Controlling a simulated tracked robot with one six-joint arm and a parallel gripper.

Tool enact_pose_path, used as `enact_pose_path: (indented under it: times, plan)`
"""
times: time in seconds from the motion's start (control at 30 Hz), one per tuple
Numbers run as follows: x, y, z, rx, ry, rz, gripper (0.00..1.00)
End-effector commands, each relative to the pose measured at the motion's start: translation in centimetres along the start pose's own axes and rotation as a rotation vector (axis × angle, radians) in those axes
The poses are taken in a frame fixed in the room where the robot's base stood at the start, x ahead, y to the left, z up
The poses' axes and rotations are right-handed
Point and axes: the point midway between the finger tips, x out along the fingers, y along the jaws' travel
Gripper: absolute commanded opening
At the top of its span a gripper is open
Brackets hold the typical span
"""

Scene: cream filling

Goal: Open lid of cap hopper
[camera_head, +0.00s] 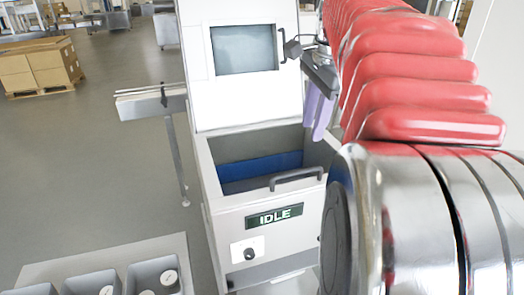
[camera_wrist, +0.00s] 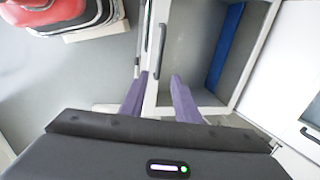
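The cap hopper (camera_head: 275,228) is a white box with an "IDLE" display on its front. Its lid (camera_head: 195,50), a white panel with a window, stands raised at the back, so the hopper's grey and blue interior shows. A dark handle (camera_head: 291,45) sits at the lid's right edge; part of it shows in the wrist view (camera_wrist: 308,134). My gripper (camera_head: 317,133), with purple fingers, hangs beside the hopper opening's right side. In the wrist view my gripper (camera_wrist: 160,77) is open with nothing held between its fingers.
A curved front handle (camera_head: 297,178) sits at the hopper's front rim. Boxes on a pallet (camera_head: 40,68) stand far left, with open floor between.

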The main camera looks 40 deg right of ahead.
Motion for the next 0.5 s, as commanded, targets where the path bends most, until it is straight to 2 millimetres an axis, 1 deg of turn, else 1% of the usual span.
enact_pose_path:
  times: [0.17, 0.27, 0.37, 0.5]
  plan:
    - [0.6, 0.0, 0.0, -0.001, -0.001, 0.001, 0.29]
    - [1.4, 0.0, 0.0, -0.002, -0.001, 0.001, 0.29]
    - [2.6, 0.1, 0.1, -0.002, -0.001, 0.002, 0.29]
    - [4.8, 0.1, 0.1, -0.002, -0.001, 0.003, 0.29]
